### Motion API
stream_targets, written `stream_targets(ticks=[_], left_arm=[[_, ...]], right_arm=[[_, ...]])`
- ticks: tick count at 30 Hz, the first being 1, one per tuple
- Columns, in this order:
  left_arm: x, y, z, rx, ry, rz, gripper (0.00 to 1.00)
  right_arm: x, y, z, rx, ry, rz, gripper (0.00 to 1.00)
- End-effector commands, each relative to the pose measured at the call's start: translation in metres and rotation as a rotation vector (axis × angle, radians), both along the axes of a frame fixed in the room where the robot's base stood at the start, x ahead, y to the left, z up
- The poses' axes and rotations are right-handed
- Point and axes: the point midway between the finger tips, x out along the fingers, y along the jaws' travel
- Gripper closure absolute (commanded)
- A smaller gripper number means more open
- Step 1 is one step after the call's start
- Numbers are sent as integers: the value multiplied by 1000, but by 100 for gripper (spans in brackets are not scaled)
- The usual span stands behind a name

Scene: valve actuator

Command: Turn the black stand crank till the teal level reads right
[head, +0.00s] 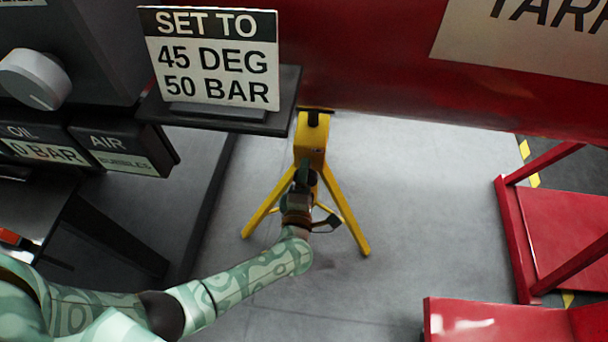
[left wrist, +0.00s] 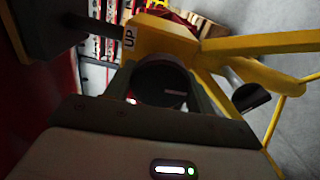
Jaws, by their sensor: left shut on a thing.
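A yellow tripod stand (head: 312,145) stands on the floor under the red body. My left gripper (head: 304,178) reaches its front from below and hides most of the crank there. In the left wrist view a dark round grip, the black crank's handle (left wrist: 162,88), sits between my left gripper's fingers, and they are shut on it. The yellow stand (left wrist: 160,45) shows just behind with an "UP" label. The crank's angle is hard to tell. No teal level is visible in either view. My right gripper is not in view.
A sign (head: 213,58) reading "SET TO 45 DEG 50 BAR" stands on a dark shelf left of the stand. Dark boxes marked OIL and AIR (head: 120,145) are at the left. Red frames (head: 520,240) stand at the right. The floor around the stand is clear.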

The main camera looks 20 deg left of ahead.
Motion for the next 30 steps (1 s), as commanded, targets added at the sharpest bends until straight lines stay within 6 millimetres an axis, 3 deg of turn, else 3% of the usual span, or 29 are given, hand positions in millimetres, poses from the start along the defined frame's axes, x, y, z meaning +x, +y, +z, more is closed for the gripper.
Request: stream_targets(ticks=[20,21,22,30], left_arm=[[-1,-2,-2,55,21,-5,68],[-1,-2,-2,54,21,-5,34],[-1,-2,-2,54,21,-4,26],[-1,-1,-1,53,17,-2,24]], right_arm=[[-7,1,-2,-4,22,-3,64],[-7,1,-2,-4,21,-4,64],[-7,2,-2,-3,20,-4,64],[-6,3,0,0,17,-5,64]])
